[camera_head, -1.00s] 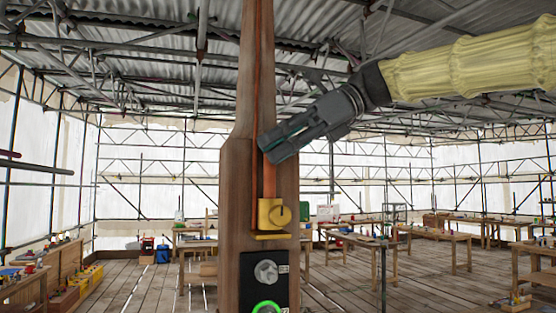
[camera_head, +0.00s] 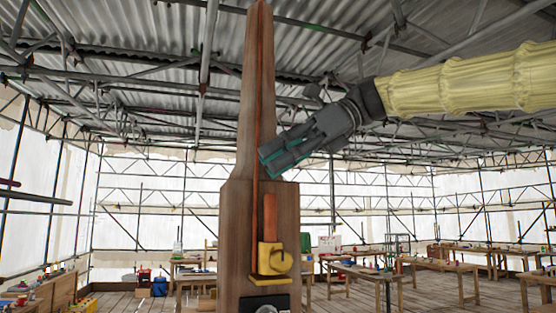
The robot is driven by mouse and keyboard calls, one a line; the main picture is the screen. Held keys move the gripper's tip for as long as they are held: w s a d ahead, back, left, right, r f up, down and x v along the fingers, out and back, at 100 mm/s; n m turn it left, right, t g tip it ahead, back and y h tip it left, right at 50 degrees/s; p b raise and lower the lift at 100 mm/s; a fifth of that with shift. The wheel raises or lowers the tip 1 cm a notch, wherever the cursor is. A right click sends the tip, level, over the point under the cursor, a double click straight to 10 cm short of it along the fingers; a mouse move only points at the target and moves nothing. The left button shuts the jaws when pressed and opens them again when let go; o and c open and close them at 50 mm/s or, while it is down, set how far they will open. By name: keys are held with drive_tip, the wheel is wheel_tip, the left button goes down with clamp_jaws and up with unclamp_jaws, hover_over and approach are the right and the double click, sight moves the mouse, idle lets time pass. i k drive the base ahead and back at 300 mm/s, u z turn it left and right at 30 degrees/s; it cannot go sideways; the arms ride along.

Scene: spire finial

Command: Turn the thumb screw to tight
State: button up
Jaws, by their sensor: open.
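A yellow clamp block (camera_head: 267,257) with a round slotted thumb screw (camera_head: 281,261) on its front sits on the wooden spire post (camera_head: 235,220), low in the view. A short orange strip (camera_head: 270,215) rises from the clamp, and a thin copper-coloured line runs up the post. My gripper (camera_head: 268,168) is open and empty, reaching in from the upper right. Its fingers point down-left across the post, well above the thumb screw and apart from it. Any marking of the screw's tightness is too small to read.
The top of a dark panel (camera_head: 262,304) shows below the clamp, cut off by the frame. Workbenches (camera_head: 440,266) with small items stand behind on the right. Scaffold poles and white sheeting surround the place. The space directly around the clamp is clear.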

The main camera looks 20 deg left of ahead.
sight(280, 261)
drive_tip(key=k, duration=1)
